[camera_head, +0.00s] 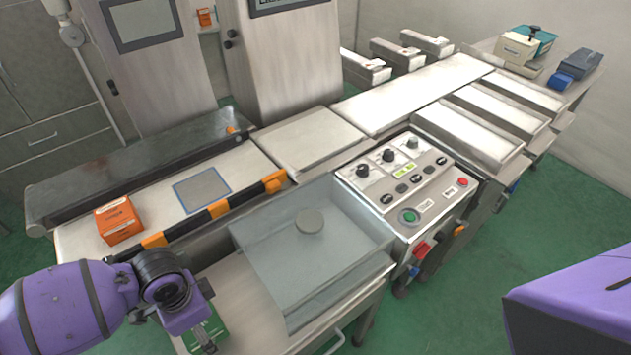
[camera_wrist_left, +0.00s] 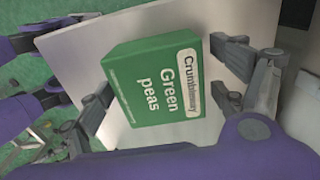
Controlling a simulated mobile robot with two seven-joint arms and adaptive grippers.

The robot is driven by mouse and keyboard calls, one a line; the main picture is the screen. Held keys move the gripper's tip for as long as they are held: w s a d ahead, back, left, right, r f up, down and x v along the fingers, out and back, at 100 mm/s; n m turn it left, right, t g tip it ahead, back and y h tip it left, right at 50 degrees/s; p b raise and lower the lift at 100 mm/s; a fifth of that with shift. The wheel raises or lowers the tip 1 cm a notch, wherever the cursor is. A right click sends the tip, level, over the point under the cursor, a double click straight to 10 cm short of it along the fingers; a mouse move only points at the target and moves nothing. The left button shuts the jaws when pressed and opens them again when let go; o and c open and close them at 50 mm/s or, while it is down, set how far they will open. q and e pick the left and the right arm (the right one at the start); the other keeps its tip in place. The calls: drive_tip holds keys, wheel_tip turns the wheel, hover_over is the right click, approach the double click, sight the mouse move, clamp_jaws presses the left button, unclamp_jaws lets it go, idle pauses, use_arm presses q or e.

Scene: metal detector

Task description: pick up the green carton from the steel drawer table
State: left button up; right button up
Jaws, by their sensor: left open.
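The green carton, labelled "Green peas", lies on the steel drawer table (camera_head: 255,315) near its left end. In the left wrist view the carton (camera_wrist_left: 155,85) shows large and tilted, its printed face toward the camera. My left gripper (camera_wrist_left: 160,90) is open, with its fingers on either side of the carton; there are visible gaps between fingers and carton. In the head view my left gripper (camera_head: 203,322) is over the carton (camera_head: 212,332), hiding most of it. My right gripper is out of sight; only a purple part of mine shows at lower right.
A grey tray (camera_head: 270,265) with a round disc (camera_head: 310,221) sits right of the carton. A control panel (camera_head: 400,185) with buttons stands beyond it. An orange box (camera_head: 119,221) is on the conveyor, behind a striped black-and-orange bar (camera_head: 220,209).

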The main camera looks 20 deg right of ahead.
use_arm(q)
drive_tip(key=shift+f, duration=0.3)
drive_tip(key=c, duration=1.5)
drive_tip(key=shift+r, duration=0.1)
drive_tip(key=shift+c, duration=0.3)
drive_tip(key=shift+r, duration=0.1)
